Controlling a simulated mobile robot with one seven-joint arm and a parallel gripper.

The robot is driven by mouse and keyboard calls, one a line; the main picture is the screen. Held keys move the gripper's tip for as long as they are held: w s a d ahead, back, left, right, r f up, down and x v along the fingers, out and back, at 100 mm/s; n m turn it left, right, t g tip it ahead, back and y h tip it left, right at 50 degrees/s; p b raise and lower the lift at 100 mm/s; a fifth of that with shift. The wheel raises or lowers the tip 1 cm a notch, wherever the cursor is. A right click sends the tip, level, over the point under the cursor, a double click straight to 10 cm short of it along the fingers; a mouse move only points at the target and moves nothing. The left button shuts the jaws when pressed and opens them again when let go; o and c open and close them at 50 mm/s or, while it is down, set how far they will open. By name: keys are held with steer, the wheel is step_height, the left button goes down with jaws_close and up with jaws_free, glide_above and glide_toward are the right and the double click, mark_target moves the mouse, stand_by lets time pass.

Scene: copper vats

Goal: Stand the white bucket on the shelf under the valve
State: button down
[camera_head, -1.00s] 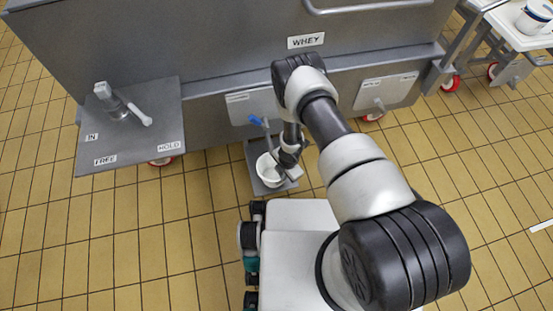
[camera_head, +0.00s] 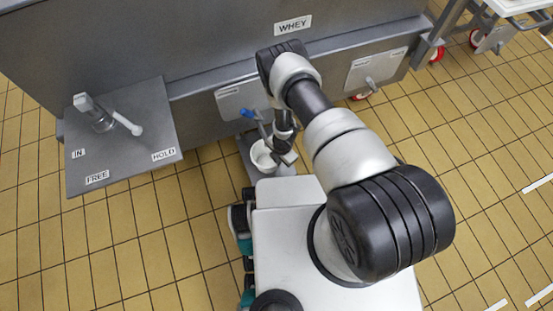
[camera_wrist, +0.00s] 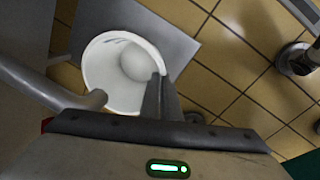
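The white bucket (camera_head: 262,156) is at the grey shelf (camera_head: 285,170), low in front of the vat and below the blue-handled valve (camera_head: 247,113). It looks upright; I cannot tell whether its base rests on the shelf. In the wrist view the open, empty-looking bucket (camera_wrist: 105,72) shows from above, with the shelf plate (camera_wrist: 185,45) beneath it. A grey pipe (camera_wrist: 60,92) passes close to its left side. My gripper (camera_wrist: 161,82) is at the bucket's right rim, its fingers close together with the wall between them. In the head view the arm partly hides the gripper.
The grey vat labelled WHEY (camera_head: 292,25) fills the back. A metal plate marked IN, FREE and HOLD (camera_head: 125,155) carries a lever (camera_head: 127,123) at left. A second panel with a small valve (camera_head: 372,70) is at right. Tiled floor is open on both sides.

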steer(key=shift+f, duration=0.1)
steer(key=c, duration=2)
jaws_free()
